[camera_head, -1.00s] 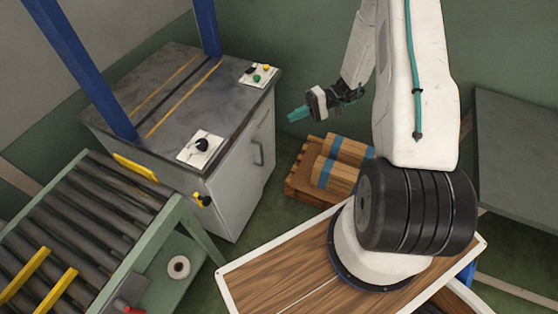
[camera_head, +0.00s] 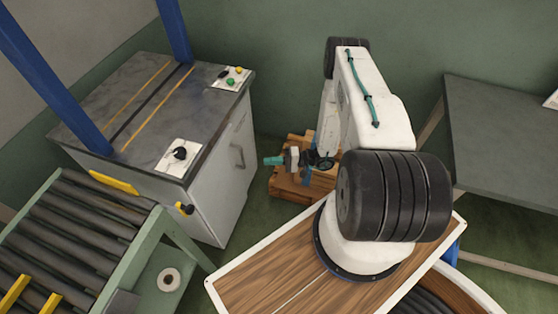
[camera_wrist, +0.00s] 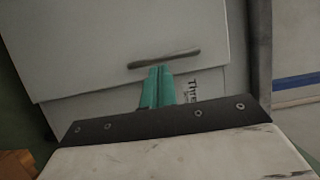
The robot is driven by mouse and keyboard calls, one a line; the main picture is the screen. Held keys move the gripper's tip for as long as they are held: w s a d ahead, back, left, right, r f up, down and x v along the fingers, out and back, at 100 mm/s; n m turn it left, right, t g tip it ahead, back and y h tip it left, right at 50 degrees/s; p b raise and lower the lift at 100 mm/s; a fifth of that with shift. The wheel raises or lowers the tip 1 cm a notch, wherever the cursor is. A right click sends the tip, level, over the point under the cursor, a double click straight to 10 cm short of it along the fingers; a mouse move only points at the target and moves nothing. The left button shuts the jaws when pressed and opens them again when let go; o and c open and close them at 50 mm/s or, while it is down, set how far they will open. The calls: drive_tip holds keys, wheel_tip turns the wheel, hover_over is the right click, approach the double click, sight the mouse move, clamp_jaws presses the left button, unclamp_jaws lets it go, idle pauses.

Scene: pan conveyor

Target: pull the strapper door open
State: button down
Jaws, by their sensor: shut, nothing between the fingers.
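The strapper (camera_head: 135,92) is a grey cabinet with a dark worktop and blue posts. Its pale door (camera_head: 225,172) faces my arm and looks shut, with a bar handle (camera_head: 238,156) near its right edge. In the wrist view the door (camera_wrist: 110,45) fills the upper middle, and the dark handle (camera_wrist: 164,58) lies almost level across it. My gripper (camera_head: 268,160) has teal fingers, shut and empty, pointing left at the door a little right of the handle. In the wrist view the fingertips (camera_wrist: 160,68) appear just below the handle; I cannot tell whether they touch it.
A wooden pallet with cartons (camera_head: 290,185) stands under my gripper. A roller conveyor (camera_head: 75,235) with a green frame is at the lower left. A grey table (camera_head: 505,140) stands at the right. Green floor shows between the strapper and the pallet.

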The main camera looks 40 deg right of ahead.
drive_tip(key=shift+x, duration=2.1)
drive_tip(key=shift+s, duration=0.2)
